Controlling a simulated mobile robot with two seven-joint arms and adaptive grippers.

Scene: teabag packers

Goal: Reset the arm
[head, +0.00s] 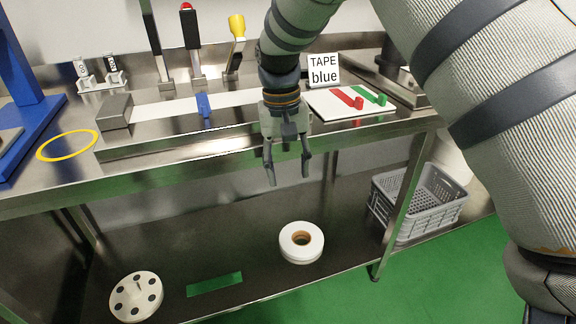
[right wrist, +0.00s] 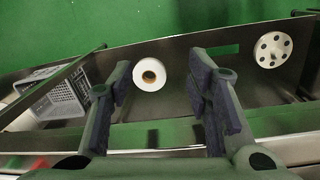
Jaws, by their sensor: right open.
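My right gripper (head: 287,172) hangs open and empty, fingers pointing down, in front of the steel table's front edge. In the right wrist view its two dark-padded fingers (right wrist: 160,95) are spread apart with nothing between them. My right arm comes in from the upper right of the head view and covers part of it. My left gripper is not in view.
On the steel table (head: 180,176) are a "TAPE blue" sign (head: 323,62), a white board (head: 335,113) with red and green pieces, and a blue piece (head: 203,105).

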